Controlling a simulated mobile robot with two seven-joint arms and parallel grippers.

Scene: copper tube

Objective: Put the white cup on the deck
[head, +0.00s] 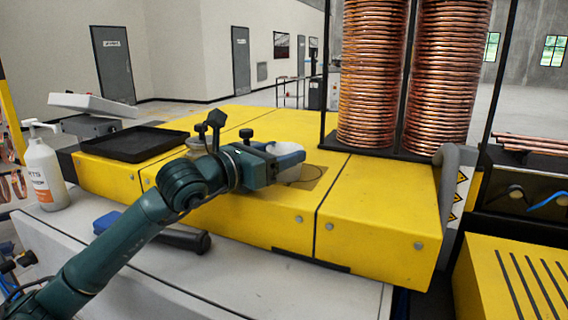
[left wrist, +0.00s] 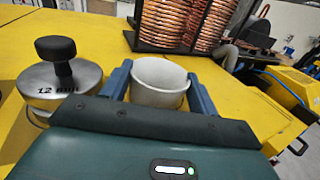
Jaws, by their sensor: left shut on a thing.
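The white cup (left wrist: 160,86) is between the two fingers of my left gripper (left wrist: 160,92) in the left wrist view, upright or nearly so. My left gripper is shut on it. In the head view the cup (head: 287,155) shows at the end of my left gripper (head: 278,165), over the yellow deck (head: 380,206) and near a darker square patch. I cannot tell whether the cup's base touches the deck. My right gripper is not in view.
A steel weight with a black knob (left wrist: 60,80) stands left of the gripper. A black tray (head: 134,144), a white pump bottle (head: 45,172) and a scale (head: 92,104) are at left. Copper coils (head: 372,75) stand behind. The deck's right front is clear.

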